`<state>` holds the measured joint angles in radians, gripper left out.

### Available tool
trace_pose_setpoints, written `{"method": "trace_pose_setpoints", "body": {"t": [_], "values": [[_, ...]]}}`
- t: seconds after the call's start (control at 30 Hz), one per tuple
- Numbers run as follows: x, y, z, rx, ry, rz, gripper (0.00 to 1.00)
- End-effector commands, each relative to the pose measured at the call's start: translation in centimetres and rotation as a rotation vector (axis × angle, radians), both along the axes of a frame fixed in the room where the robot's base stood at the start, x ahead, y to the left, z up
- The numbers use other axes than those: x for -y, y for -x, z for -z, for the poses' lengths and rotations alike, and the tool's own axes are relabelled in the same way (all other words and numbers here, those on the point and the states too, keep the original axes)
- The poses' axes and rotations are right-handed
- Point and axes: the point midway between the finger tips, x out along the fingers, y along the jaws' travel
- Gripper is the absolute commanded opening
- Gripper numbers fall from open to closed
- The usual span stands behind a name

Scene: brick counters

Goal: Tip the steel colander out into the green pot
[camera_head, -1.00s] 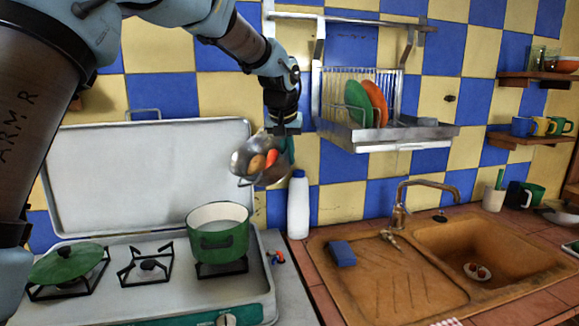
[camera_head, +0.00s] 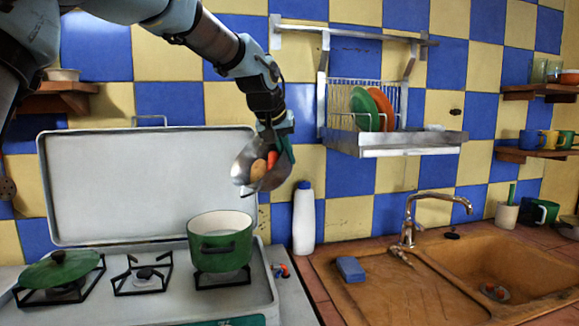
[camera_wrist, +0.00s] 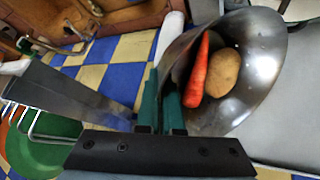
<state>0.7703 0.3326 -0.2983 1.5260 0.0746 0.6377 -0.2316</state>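My gripper (camera_head: 281,140) is shut on the near edge of the steel colander (camera_head: 243,164), its green fingers close together at the rim in the wrist view (camera_wrist: 161,100). The colander is held in the air, steeply tilted, above and slightly right of the green pot (camera_head: 220,252). An orange carrot (camera_wrist: 197,72) and a brown potato (camera_wrist: 224,73) lie inside the colander. The open pot stands upright on the stove's right burner. Its inner wall is pale; its floor is hidden in the head view.
The stove (camera_head: 130,298) has a raised lid (camera_head: 140,190) behind the pot. A green pot lid (camera_head: 58,268) lies on the left burner. A white bottle (camera_head: 303,220) stands right of the stove. A dish rack (camera_head: 395,140) hangs at upper right, above the sink (camera_head: 500,262).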

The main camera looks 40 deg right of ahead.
Motion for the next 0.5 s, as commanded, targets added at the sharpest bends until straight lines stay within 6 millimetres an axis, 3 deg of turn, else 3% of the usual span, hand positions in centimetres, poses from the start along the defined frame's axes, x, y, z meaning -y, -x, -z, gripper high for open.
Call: {"method": "trace_pose_setpoints", "body": {"t": [0.5], "values": [[-1.1,-0.1,-0.2,0.001,0.103,0.0,0.0]]}}
